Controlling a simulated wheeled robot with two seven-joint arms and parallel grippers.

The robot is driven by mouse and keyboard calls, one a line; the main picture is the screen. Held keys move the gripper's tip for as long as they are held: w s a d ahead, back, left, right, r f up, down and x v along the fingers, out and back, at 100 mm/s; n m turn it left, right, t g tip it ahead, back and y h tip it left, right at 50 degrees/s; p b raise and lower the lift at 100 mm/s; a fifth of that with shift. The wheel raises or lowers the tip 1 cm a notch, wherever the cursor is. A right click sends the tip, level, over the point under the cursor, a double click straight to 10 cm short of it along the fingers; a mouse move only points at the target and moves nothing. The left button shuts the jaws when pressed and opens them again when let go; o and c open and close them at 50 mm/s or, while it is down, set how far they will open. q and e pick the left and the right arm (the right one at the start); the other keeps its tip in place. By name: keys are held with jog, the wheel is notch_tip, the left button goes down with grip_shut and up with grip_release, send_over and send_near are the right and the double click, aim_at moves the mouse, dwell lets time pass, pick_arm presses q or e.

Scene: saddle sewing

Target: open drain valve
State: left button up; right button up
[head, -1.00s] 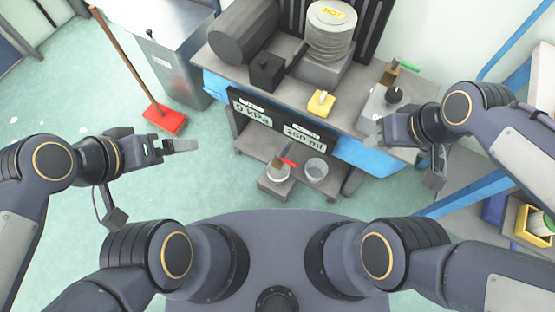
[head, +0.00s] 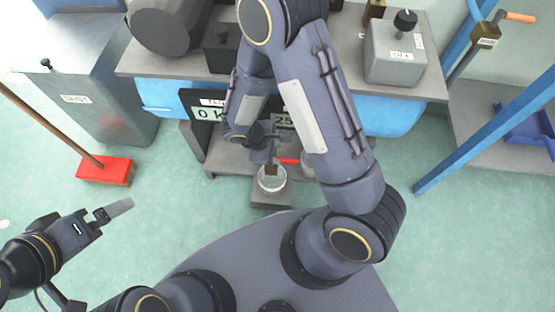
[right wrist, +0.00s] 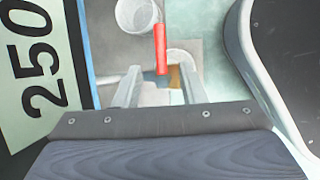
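The drain valve's red lever (head: 288,161) shows low under the bench, beside my right gripper (head: 272,155). In the right wrist view the red lever (right wrist: 160,48) lies between the fingers of my right gripper (right wrist: 160,80), which stand apart on either side of it. Part of the brown valve body (right wrist: 176,78) shows beyond the fingers. A clear jar (head: 271,179) stands under the valve in the head view. My right arm hides much of the bench front. My left gripper (head: 118,209) is over the floor at the left, away from the valve; its finger gap is not clear.
A second clear cup (right wrist: 136,14) stands near the lever. The gauge panel (head: 207,113) is close to my right forearm. A grey tank (head: 395,52) sits on the bench (head: 437,85). A red broom (head: 104,170) and a blue post (head: 490,125) stand at the sides.

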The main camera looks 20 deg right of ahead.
aim_at(286, 160)
jog(key=b+x, duration=0.2)
jog(key=x, duration=0.4)
jog(key=shift+s+d+f+b, duration=0.1)
jog(key=shift+d+f+b, duration=0.15)
jog(key=shift+f+b, duration=0.1)
grip_shut()
